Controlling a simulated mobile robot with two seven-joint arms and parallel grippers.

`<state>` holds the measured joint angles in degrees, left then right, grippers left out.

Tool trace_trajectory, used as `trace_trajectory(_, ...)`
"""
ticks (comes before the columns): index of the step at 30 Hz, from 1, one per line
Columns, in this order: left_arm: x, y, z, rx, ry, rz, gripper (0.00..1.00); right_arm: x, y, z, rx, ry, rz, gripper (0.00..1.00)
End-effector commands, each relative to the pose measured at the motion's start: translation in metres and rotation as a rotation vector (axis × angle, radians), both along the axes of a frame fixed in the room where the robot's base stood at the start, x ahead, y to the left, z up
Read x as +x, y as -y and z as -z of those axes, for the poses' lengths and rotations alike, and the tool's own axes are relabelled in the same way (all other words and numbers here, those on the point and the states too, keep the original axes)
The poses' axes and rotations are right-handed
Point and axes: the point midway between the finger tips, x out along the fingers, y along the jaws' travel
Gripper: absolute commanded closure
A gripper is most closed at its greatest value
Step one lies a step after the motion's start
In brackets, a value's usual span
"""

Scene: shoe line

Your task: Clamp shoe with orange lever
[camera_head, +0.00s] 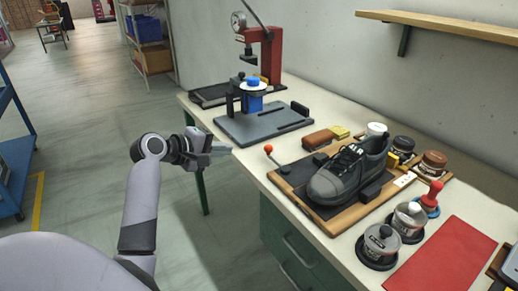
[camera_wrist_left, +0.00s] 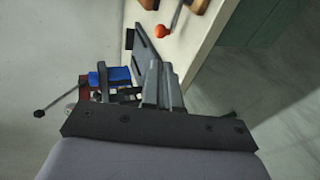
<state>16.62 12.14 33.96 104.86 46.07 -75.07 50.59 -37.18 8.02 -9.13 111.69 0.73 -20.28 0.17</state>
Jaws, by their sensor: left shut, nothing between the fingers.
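A black shoe (camera_head: 345,172) sits on a dark pad on a wooden fixture board (camera_head: 333,222) on the workbench. The orange lever (camera_head: 268,149) stands at the board's left corner, with its ball knob up on a thin rod. It also shows at the top of the left wrist view (camera_wrist_left: 160,31). My left gripper (camera_head: 228,150) is shut and empty, off the bench's front edge and to the left of the lever, apart from it. Its closed fingers (camera_wrist_left: 164,88) show in the left wrist view. My right gripper is not in view.
A red press (camera_head: 268,50) and a grey-based fixture with a blue part (camera_head: 253,100) stand at the back of the bench. Tins, brushes and a red mat (camera_head: 444,262) lie right of and in front of the shoe. A shelf (camera_head: 440,24) hangs above. The floor at left is open.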

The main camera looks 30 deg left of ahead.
Motion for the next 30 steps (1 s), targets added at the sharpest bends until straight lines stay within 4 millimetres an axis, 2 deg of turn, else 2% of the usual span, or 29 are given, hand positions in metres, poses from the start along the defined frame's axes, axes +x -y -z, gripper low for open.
trace_trajectory(18,0.086,0.021,0.039,-0.001,-0.001,0.002,1.0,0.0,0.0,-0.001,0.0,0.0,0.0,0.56)
trace_trajectory(24,0.106,0.026,0.048,0.0,-0.001,0.002,1.0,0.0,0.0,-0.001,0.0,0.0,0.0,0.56)
trace_trajectory(30,0.117,0.029,0.053,0.001,0.0,0.0,1.0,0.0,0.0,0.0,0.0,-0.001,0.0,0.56)
